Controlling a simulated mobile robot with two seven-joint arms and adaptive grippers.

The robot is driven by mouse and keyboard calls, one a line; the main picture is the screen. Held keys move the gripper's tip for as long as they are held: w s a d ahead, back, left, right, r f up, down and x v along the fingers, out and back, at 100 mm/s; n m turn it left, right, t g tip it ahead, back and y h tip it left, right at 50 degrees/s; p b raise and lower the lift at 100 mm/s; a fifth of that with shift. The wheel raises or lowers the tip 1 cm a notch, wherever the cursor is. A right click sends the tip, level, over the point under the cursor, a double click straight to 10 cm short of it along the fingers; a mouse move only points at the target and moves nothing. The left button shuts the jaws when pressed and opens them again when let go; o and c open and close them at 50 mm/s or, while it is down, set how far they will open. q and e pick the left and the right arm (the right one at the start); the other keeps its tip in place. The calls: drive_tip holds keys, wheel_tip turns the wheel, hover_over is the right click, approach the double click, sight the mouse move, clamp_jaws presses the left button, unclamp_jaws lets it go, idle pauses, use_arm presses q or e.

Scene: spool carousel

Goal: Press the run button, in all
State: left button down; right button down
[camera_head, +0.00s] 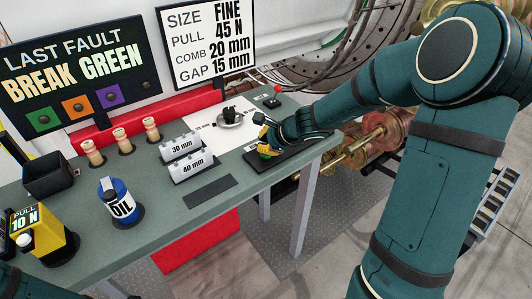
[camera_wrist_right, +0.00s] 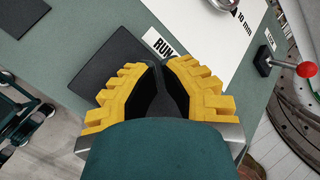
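My right gripper (camera_head: 264,138) is down at the bench's right front corner, by a flat black plate (camera_head: 290,153). The right wrist view shows its yellow fingers (camera_wrist_right: 160,66) with the black inner pads close together at the tips and nothing visibly held. A white label reading "RUN" (camera_wrist_right: 157,43) lies just beyond the tips, partly covered by the right finger. A little green shows under the gripper in the head view, but the run button itself is hidden or not distinguishable. I cannot tell whether the fingers touch it. My left gripper is out of view.
Two comb blocks (camera_head: 190,166), an oil can (camera_head: 119,205) and wooden pegs (camera_head: 122,140) stand farther left. A carousel (camera_head: 375,135) is at right.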

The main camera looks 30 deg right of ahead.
drive_tip(key=shift+f, duration=0.2)
drive_tip(key=shift+r, duration=0.1)
idle(0.4)
drive_tip(key=shift+r+p, duration=0.55)
drive_tip(key=shift+r, duration=0.2)
wheel_tip(320, 180, up, 5)
drive_tip(key=p, duration=0.4)
drive_tip(key=shift+r+p, duration=0.1)
drive_tip(key=shift+p, duration=0.25)
idle(0.5)
